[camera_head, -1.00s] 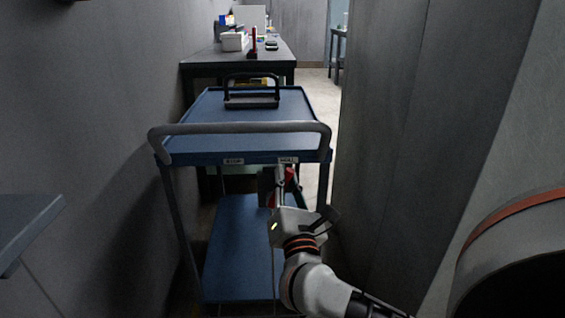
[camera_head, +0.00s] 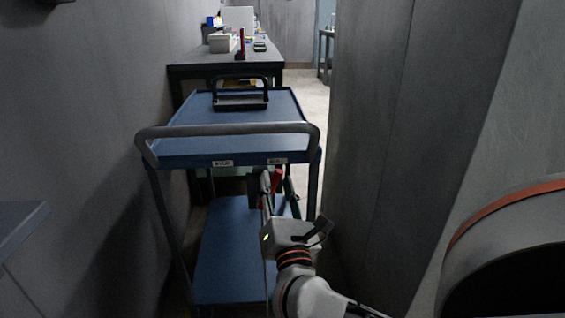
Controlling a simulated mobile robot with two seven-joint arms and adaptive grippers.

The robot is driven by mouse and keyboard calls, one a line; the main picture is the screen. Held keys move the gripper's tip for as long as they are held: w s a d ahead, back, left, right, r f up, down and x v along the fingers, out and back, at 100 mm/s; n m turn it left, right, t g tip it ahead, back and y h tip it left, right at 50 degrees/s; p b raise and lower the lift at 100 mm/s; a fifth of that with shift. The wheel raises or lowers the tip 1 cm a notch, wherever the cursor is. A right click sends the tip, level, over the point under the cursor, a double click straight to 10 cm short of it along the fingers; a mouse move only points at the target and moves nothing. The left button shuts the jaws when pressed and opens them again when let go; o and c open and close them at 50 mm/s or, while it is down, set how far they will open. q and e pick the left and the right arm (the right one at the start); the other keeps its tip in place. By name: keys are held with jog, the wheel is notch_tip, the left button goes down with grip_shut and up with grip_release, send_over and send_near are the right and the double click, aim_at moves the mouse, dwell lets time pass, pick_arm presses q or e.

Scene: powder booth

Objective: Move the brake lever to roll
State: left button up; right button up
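A blue two-shelf cart (camera_head: 180,148) with a grey push handle (camera_head: 225,129) stands in front of me. Two small white labels sit on its top-shelf edge, a left one (camera_head: 222,163) and a right one (camera_head: 277,161); their lettering is too blurred to read surely. A red part (camera_head: 278,180), apparently the brake lever, shows just below the right label, mostly hidden by my gripper. My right gripper (camera_head: 265,188) reaches up from below with its fingers at the red part. Whether they grip it cannot be told. My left gripper is out of view.
A black-handled item (camera_head: 241,104) lies on the cart's top shelf. A dark table (camera_head: 200,66) with boxes and a red upright object (camera_head: 241,44) stands behind it. Grey walls rise close on both sides. Some bare floor (camera_head: 306,95) shows at the back right.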

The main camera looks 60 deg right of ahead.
jog(key=v, duration=1)
jog(key=shift+r, duration=0.1)
